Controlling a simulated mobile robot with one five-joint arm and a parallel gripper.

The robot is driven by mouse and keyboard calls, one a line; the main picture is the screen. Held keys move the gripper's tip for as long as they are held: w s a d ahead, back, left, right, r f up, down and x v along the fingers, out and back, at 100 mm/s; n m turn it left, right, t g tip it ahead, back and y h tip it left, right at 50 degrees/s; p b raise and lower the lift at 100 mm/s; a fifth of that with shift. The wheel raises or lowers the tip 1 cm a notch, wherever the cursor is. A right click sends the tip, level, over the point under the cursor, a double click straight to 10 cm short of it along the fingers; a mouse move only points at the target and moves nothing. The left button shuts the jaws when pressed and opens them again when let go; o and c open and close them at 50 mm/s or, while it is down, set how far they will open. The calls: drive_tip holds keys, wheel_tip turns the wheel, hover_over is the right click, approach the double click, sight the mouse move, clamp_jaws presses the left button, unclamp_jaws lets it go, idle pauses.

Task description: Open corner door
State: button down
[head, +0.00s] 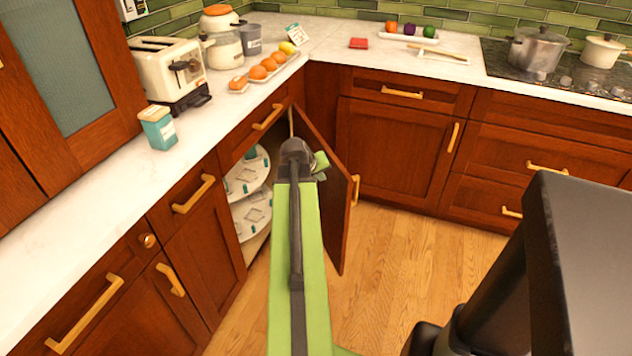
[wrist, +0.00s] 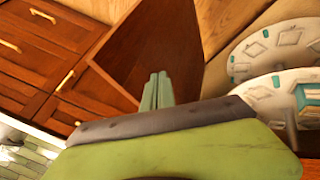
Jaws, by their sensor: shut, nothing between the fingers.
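The corner door (head: 334,225) is brown wood and stands swung out from its cabinet, with its handle (head: 355,190) on the far side. The corner cabinet is open and shows a two-tier white carousel (head: 244,178). In the wrist view the door (wrist: 160,40) fills the upper middle and the carousel (wrist: 278,98) is at the right. My gripper (wrist: 157,88) is shut and empty, on the inner side of the door, with its fingers in front of the panel. I cannot tell whether they touch it. In the head view my arm mostly hides the gripper.
Drawers and cabinets with brass handles (head: 402,92) line both sides of the corner. The wooden floor (head: 385,275) right of the door is clear.

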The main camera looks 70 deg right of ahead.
sight(336, 178)
drive_tip(key=s+d, duration=0.1)
drive_tip(key=d, duration=0.1)
drive_tip(key=s+d+f, duration=0.1)
drive_tip(key=s+d, duration=0.1)
drive_tip(key=shift+f, duration=0.2)
